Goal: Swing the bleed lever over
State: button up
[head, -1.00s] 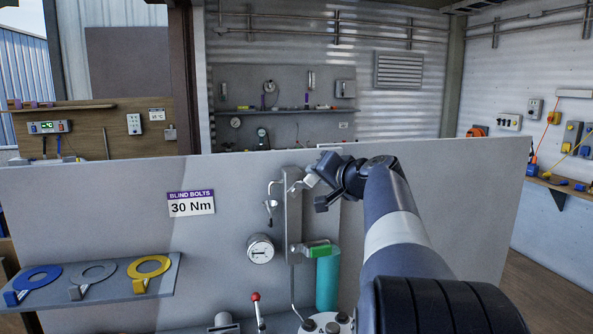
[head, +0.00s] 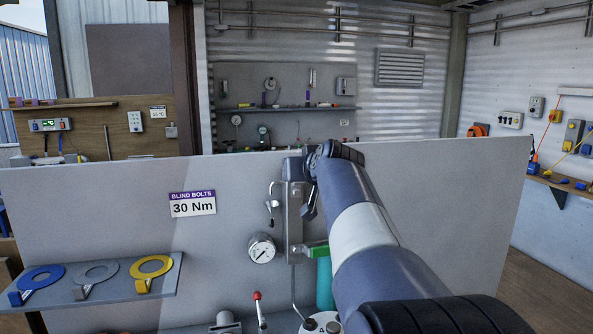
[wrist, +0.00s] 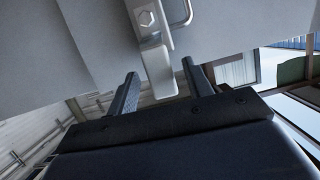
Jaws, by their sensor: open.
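In the head view my gripper (head: 309,208) is beside the upright metal bracket (head: 295,225) on the grey panel. My wrist and arm hide the lever there.
A round gauge (head: 262,248) sits left of the bracket. A red-knobbed lever (head: 257,297) stands lower down. A shelf (head: 172,275) with coloured rings is at left.

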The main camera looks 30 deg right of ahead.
jog(key=s+b, duration=0.1)
jog(key=s, duration=0.1)
jog(key=s+a+b, duration=0.1)
jog(key=s, duration=0.1)
jog(key=s+b, duration=0.1)
jog(key=shift+s+a, duration=0.25)
jog(key=shift+s, duration=0.15)
jog(key=b+v, duration=0.1)
jog(key=v, duration=0.6)
jog(key=shift+s, duration=0.25)
jog(key=shift+w+r, duration=0.1)
jog(key=r+p+x, duration=0.1)
jog(key=p+x, duration=0.3)
jog(key=x, duration=0.9)
jog(key=shift+w+r, duration=0.2)
jog(key=shift+r, duration=0.05)
jog(key=shift+s, duration=0.1)
